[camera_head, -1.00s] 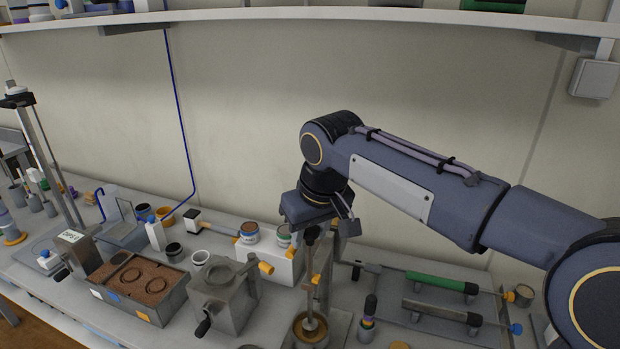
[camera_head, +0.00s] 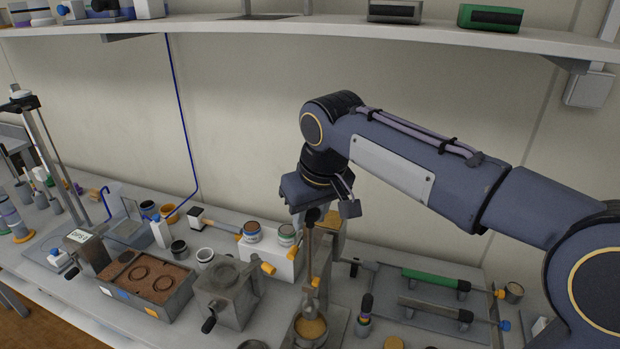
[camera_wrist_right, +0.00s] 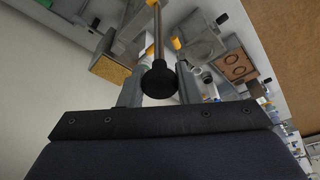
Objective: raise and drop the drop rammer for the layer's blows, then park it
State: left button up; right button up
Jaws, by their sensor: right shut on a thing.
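The drop rammer (camera_head: 309,255) stands upright, a thin metal rod with a black knob on top and a small foot below. My right gripper (camera_head: 316,211) is shut on its top, and the black knob (camera_wrist_right: 158,80) shows between the fingers in the right wrist view. The rammer's foot hangs just above the brown soil (camera_head: 311,328) in the round mould (camera_head: 296,339). A stand with a yellowish block (camera_head: 333,246) rises right behind the rod. The gripper partly hides the knob in the head view. My left gripper is out of view.
A crank-handled grey device (camera_head: 226,291) and a box of brown soil (camera_head: 150,284) stand left of the rammer. A white block (camera_head: 268,262) with two tins is behind. A shelf runs overhead.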

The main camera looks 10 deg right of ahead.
jog(key=shift+r+p, duration=0.65)
jog(key=shift+r, duration=0.5)
jog(key=o, duration=1)
notch_tip(320, 180, up, 3)
jog(key=p, duration=0.3)
jog(key=shift+r+p, duration=0.1)
jog(key=shift+p, duration=0.2)
jog(key=shift+c, duration=0.5)
